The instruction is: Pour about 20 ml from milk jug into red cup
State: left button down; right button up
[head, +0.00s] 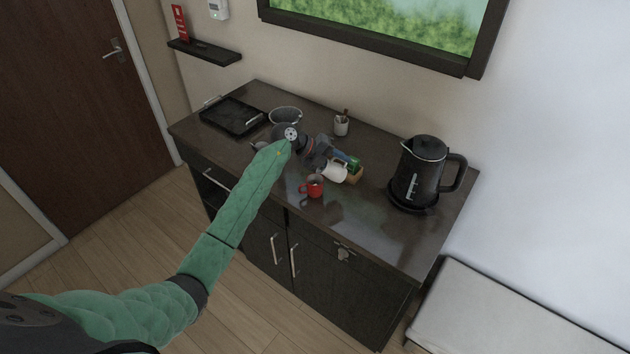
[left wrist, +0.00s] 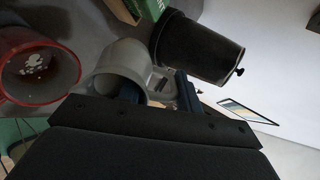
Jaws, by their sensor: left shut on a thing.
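The white milk jug (head: 336,172) is held by my left gripper (head: 346,160), beside and slightly above the red cup. In the left wrist view, the jug (left wrist: 118,68) has its mouth turned toward the cup, and it looks tilted. My left gripper (left wrist: 160,92) is shut on the jug at its handle side. The red cup (head: 314,187) stands upright on the counter, its handle to the left. In the left wrist view, the cup (left wrist: 66,72) holds something dark with white patches. I cannot make out a stream of milk. My right gripper is not in view.
A small wooden box with green packets (head: 355,173) stands right behind the jug. A black kettle (head: 424,172) is farther right. A black tray (head: 232,117), a metal bucket (head: 286,114) and a white holder (head: 341,126) stand behind. The counter's front right (head: 375,235) is clear.

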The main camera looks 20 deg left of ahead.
pick_arm(q)
jog(key=shift+a+r+t+h+b, duration=0.3)
jog(key=shift+h+b, duration=0.2)
jog(key=shift+b, duration=0.2)
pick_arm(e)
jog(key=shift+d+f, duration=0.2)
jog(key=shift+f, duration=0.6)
pick_arm(q)
jog(key=shift+d+r, duration=0.15)
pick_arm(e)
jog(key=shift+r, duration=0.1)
pick_arm(q)
jog(key=shift+d, duration=0.15)
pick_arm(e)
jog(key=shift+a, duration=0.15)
pick_arm(q)
jog(key=shift+w+d, duration=0.15)
jog(key=shift+d, duration=0.05)
jog(key=shift+h+b, duration=0.3)
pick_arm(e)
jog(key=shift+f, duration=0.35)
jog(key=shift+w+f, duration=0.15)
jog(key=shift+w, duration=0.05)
pick_arm(q)
jog(key=shift+b, duration=0.35)
jog(key=shift+a+h, duration=0.1)
jog(key=shift+h, duration=0.2)
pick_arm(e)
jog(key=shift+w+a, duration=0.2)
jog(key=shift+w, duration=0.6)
